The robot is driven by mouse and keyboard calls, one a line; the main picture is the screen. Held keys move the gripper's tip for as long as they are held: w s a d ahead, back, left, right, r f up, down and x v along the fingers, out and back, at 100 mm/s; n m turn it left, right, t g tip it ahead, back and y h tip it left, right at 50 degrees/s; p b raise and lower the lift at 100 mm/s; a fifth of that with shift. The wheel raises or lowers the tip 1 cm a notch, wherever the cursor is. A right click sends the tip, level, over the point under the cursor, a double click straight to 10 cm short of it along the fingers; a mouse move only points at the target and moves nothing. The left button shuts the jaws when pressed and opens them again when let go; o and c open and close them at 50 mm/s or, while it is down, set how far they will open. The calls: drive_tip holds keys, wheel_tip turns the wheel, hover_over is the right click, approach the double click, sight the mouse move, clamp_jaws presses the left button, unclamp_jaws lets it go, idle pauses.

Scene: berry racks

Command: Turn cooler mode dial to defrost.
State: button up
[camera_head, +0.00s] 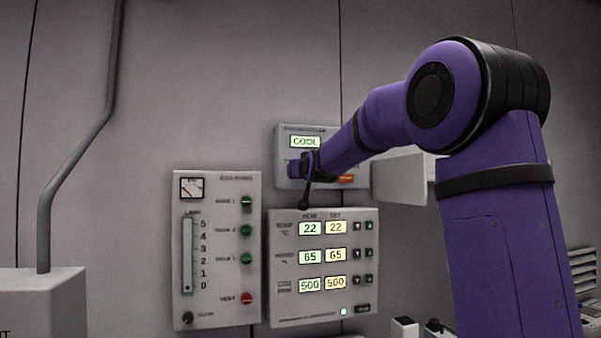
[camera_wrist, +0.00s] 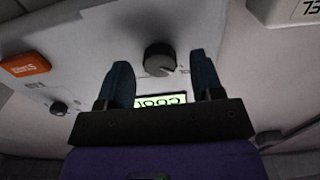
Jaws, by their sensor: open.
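The cooler controller is a pale wall box (camera_head: 285,133) whose lit display (camera_head: 305,142) reads COOL. In the wrist view the box (camera_wrist: 95,40) appears upside down, with the display (camera_wrist: 158,101) partly covered by my gripper. The dark round mode dial (camera_wrist: 159,58) has a light pointer mark on its lower right in that view. My gripper (camera_wrist: 160,62) is open, with one finger on each side of the dial and visible gaps between. In the head view my gripper (camera_head: 301,167) is at the box front and hides the dial.
An orange button (camera_wrist: 25,63) and a small black knob (camera_wrist: 59,108) share the box face. Below it hangs a panel with number displays (camera_head: 323,214); left of that is a gauge panel (camera_head: 217,181). A grey pipe (camera_head: 84,142) runs up the wall at left.

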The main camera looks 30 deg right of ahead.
drive_tip(key=shift+w+d, duration=0.1)
drive_tip(key=shift+w, duration=0.3)
drive_tip(key=c, duration=0.9)
drive_tip(key=shift+m, duration=8.9)
